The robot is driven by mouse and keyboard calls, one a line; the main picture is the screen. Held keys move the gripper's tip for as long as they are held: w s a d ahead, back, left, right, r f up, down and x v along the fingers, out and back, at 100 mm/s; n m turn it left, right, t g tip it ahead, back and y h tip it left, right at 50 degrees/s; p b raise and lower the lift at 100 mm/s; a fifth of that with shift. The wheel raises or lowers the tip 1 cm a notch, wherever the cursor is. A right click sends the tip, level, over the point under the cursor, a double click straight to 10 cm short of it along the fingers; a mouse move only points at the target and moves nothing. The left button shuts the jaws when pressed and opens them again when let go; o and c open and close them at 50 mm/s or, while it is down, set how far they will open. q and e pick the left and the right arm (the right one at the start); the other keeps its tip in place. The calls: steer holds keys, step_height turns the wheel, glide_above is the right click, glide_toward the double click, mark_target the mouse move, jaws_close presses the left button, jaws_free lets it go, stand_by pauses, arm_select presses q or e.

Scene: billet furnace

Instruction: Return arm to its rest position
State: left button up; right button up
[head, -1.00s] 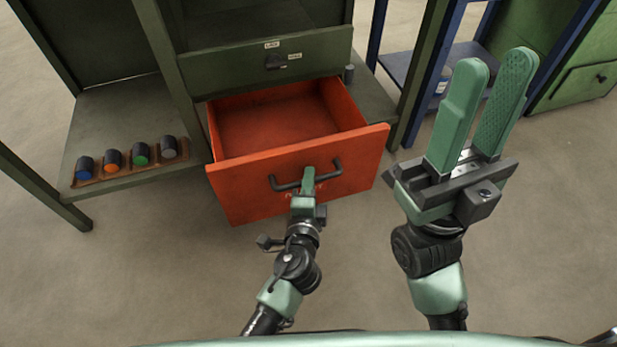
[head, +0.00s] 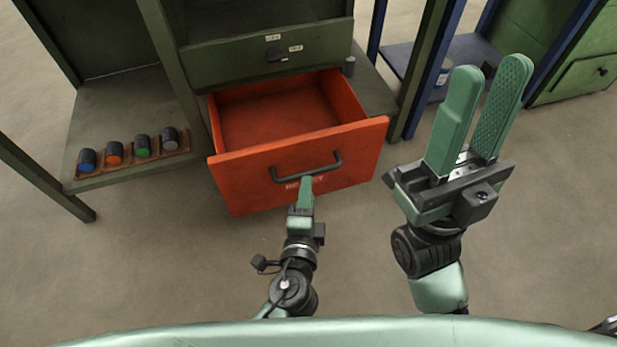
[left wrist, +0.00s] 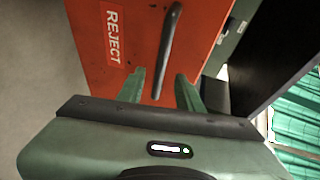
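The red-orange drawer (head: 230,185) is pulled out and empty. A dark bar handle (head: 282,174) is on its front. My left gripper (head: 306,182) is just in front of the handle, apart from it and empty. In the left wrist view my left gripper (left wrist: 160,90) has its two fingers spread. The handle (left wrist: 168,50) and a "REJECT" label (left wrist: 113,35) show on the drawer front beyond the fingertips. My right gripper (head: 487,105) is raised at the right, its fingers apart with nothing between them.
A green cabinet (head: 220,62) holds the drawer. Several coloured cylinders sit in a brown rack (head: 95,183) on its left shelf. A blue-framed shelf (head: 400,65) is at the right. The floor in front is clear.

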arm_select(q)
steer(key=shift+s+a+r, duration=0.1)
steer(key=shift+s, duration=0.45)
